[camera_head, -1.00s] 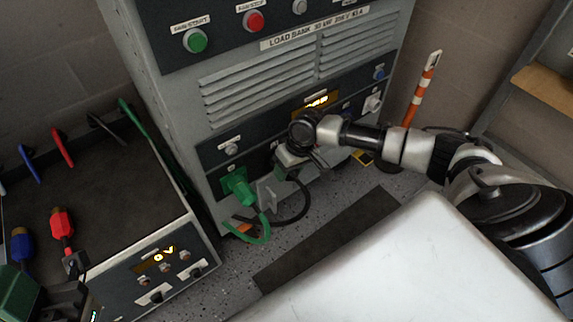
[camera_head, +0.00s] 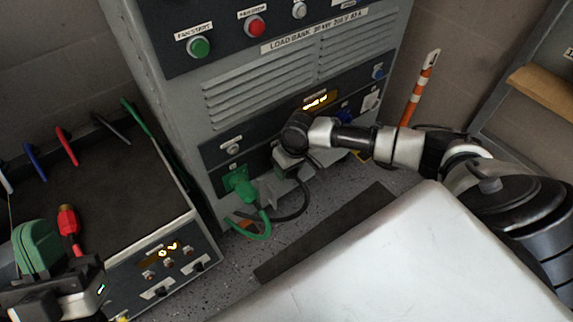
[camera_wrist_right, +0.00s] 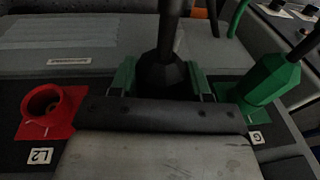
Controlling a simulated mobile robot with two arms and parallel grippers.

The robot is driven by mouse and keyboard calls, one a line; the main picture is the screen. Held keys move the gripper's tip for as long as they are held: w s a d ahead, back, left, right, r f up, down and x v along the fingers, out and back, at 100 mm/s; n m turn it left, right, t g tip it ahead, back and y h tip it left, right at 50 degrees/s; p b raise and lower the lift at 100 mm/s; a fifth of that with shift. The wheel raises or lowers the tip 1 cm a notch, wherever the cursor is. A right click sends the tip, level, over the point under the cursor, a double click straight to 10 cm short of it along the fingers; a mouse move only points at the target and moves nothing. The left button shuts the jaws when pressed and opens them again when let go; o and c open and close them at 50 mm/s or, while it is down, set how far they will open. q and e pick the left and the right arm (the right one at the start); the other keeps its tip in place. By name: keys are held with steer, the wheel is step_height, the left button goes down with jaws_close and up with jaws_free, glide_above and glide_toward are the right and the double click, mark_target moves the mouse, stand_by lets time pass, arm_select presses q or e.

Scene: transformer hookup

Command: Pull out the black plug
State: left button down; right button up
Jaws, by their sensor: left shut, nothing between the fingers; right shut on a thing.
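The black plug (camera_wrist_right: 165,74) shows in the right wrist view, with its dark cable running up from it. My right gripper (camera_wrist_right: 163,82) is shut on it, one green finger on each side. The gripper body hides the plug's lower end, so I cannot tell how far it sits in its socket. In the head view, my right gripper (camera_head: 289,160) is at the lower panel of the load bank (camera_head: 250,95), right of the green plug, and mostly hides the black plug. My left gripper (camera_head: 38,246) is at the lower left, shut and empty.
A green plug (camera_head: 239,184) sits in the panel beside my right gripper; it also shows in the wrist view (camera_wrist_right: 271,80). A red socket (camera_wrist_right: 48,106) labelled L2 is on the other side. A red connector (camera_head: 67,220) stands near my left gripper on the bench unit (camera_head: 120,190).

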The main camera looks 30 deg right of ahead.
steer(key=shift+h+p, duration=0.4)
steer(key=shift+p, duration=0.2)
steer(key=shift+h+p, duration=0.5)
steer(key=shift+p, duration=0.1)
arm_select(q)
steer(key=w+f+g+y, duration=0.3)
steer(key=w+f+g, duration=0.1)
steer(key=f+g, duration=0.4)
steer(key=shift+a+f+g+p, duration=0.25)
steer(key=shift+f+g+p, duration=0.05)
steer(key=shift+g+p, duration=0.2)
arm_select(e)
steer(key=shift+h, duration=0.3)
